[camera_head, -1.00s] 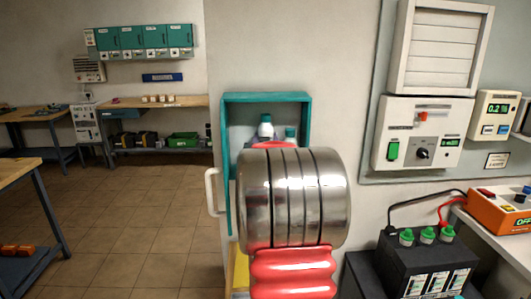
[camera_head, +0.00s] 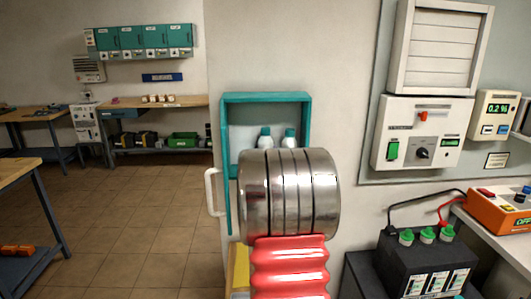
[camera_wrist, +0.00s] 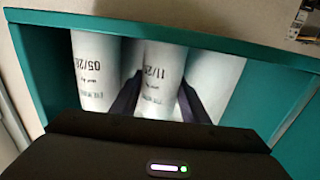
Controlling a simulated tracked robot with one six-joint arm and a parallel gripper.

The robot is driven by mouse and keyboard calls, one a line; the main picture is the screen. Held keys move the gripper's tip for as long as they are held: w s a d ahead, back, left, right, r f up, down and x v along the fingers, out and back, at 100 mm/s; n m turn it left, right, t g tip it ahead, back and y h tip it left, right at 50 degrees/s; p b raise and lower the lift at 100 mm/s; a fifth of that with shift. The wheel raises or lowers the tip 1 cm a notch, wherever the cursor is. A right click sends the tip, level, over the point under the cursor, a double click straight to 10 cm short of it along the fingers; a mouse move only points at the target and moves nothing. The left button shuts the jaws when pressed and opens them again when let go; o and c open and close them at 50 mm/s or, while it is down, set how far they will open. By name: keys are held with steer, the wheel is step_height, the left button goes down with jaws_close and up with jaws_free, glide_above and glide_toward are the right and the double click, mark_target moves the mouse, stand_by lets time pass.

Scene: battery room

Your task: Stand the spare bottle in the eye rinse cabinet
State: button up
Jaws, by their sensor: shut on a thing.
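The eye rinse cabinet (camera_head: 227,160) is an open teal box on the wall, with a pale inside. Another bottle (camera_wrist: 94,65), marked 05/28, stands close on the left. The bottle bases are hidden, and my arm hides the gripper in the head view.
A white handle (camera_head: 211,192) sticks out at the cabinet's left side. A black battery (camera_head: 428,262) with green caps and leads stands at the lower right, near an orange tester (camera_head: 500,211). A wall panel (camera_head: 422,132) is to the right. The floor at left is open.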

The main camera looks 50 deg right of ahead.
steer(key=o, duration=1.4)
steer(key=shift+f, duration=0.1)
steer(key=shift+s+a, duration=0.25)
steer(key=shift+a, duration=0.05)
steer(key=v, duration=1.1)
steer(key=shift+a, duration=0.1)
steer(key=shift+s, duration=0.2)
